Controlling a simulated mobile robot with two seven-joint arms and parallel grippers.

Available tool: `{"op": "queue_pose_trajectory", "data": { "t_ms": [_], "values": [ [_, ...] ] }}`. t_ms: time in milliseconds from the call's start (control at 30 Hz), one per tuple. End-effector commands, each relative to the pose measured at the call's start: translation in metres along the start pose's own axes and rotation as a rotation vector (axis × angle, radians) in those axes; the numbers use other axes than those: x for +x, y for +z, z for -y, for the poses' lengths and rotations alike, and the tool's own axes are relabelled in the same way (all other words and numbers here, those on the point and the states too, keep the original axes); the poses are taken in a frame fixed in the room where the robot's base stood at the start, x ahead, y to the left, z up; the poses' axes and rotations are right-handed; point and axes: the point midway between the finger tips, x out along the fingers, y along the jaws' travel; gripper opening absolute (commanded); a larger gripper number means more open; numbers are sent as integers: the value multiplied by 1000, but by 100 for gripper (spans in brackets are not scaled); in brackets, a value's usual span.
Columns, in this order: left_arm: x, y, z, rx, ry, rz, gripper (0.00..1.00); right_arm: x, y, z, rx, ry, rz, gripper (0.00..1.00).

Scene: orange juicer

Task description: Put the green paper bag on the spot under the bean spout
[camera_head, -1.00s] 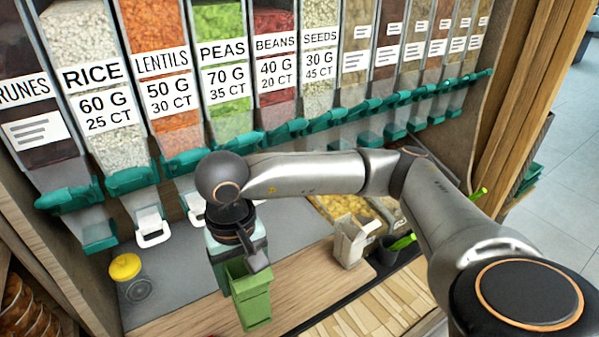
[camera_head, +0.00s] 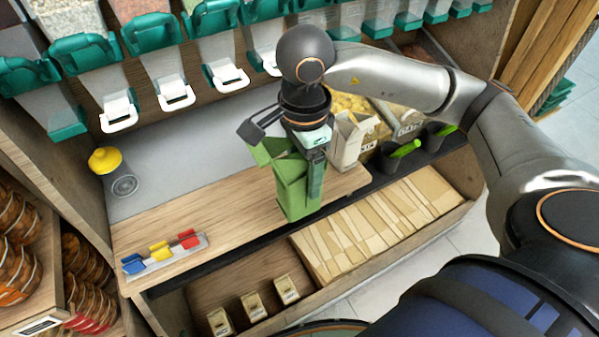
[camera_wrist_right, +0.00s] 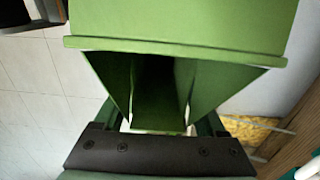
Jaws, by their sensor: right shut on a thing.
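The green paper bag (camera_head: 298,198) is upright in my right gripper (camera_head: 302,172), over the front part of the wooden counter (camera_head: 215,230). I cannot tell if its base touches the counter. In the right wrist view the bag (camera_wrist_right: 180,25) is large and its mouth is open. The right gripper (camera_wrist_right: 160,122) is shut on it there. The bean spout (camera_head: 268,58) seems to be the one with a white handle just left of my right wrist, up behind the bag; its label is out of frame. The counter spot below it is partly hidden by my gripper. My left gripper is not in view.
A white paper bag (camera_head: 350,138) stands close right of the gripper, with dark cups (camera_head: 397,157) beyond it. Coloured clips (camera_head: 162,252) lie at the front left. The grey back strip (camera_head: 190,145) is largely clear.

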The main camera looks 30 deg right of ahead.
Motion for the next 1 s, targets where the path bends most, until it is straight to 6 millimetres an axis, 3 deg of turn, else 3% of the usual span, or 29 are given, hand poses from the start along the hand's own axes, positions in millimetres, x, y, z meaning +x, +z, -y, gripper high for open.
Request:
{"op": "queue_pose_trajectory", "data": {
  "t_ms": [333, 500, 867, 1000],
  "values": [
    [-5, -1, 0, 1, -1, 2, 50, 36, -49, 66, 10, 3, -3, 22],
    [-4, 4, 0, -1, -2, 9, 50, 69, -64, 89, 5, 3, -1, 22],
    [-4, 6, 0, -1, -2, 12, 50, 96, -77, 108, 2, 1, -1, 22],
    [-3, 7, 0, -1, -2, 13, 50, 118, -77, 107, 0, 3, -1, 22]
  ]
}}
